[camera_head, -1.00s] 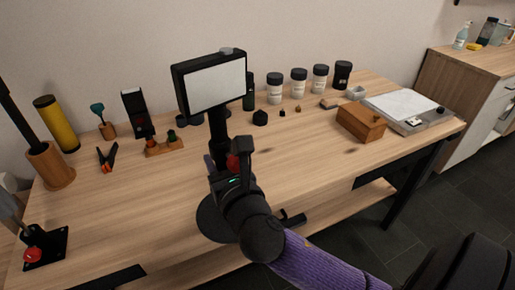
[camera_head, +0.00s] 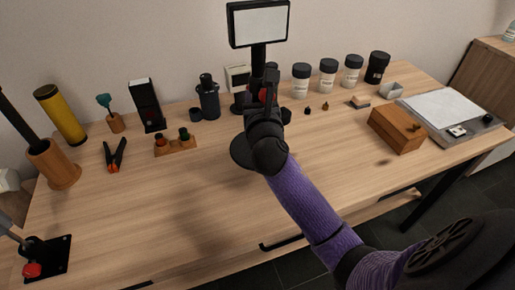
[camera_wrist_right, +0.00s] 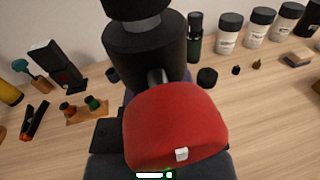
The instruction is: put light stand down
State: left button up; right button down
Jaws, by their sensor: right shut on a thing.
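The light stand (camera_head: 259,24) is black, with a white rectangular panel on top, a dark pole and a round base (camera_head: 241,152). It looks upright in the head view, over the middle back of the table (camera_head: 200,225). My right gripper (camera_head: 268,88) is shut on the stand's pole, near its red knob, and hides part of it. In the right wrist view the red knob (camera_wrist_right: 175,128) and the black pole (camera_wrist_right: 150,50) fill the middle. I cannot tell whether the base touches the tabletop. My left gripper is not in view.
Behind the stand are a dark bottle (camera_head: 208,100) and several lidded jars (camera_head: 301,82). A wooden box (camera_head: 397,130) and a flat white-topped device (camera_head: 450,115) are at right. Clippers (camera_head: 115,157) and a small wooden rack (camera_head: 175,146) are at left. The front middle is clear.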

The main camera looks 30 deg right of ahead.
aim_at(240, 150)
notch_tip(240, 150, down, 4)
jog(key=shift+r+b, duration=0.1)
jog(key=shift+b, duration=0.8)
jog(key=shift+f, duration=0.35)
notch_tip(240, 150, down, 3)
jog(key=b, duration=0.2)
jog(key=shift+f+b, duration=0.2)
jog(key=shift+b, duration=0.2)
jog(key=shift+r, duration=0.25)
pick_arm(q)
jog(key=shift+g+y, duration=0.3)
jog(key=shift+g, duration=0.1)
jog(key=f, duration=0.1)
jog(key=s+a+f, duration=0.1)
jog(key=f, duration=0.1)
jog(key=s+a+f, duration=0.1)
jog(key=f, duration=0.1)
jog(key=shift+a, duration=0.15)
pick_arm(e)
jog(key=shift+f, duration=0.1)
jog(key=c, duration=0.8)
grip_release()
jog(key=shift+f, duration=0.1)
jog(key=o, duration=0.4)
jog(key=shift+s, duration=0.1)
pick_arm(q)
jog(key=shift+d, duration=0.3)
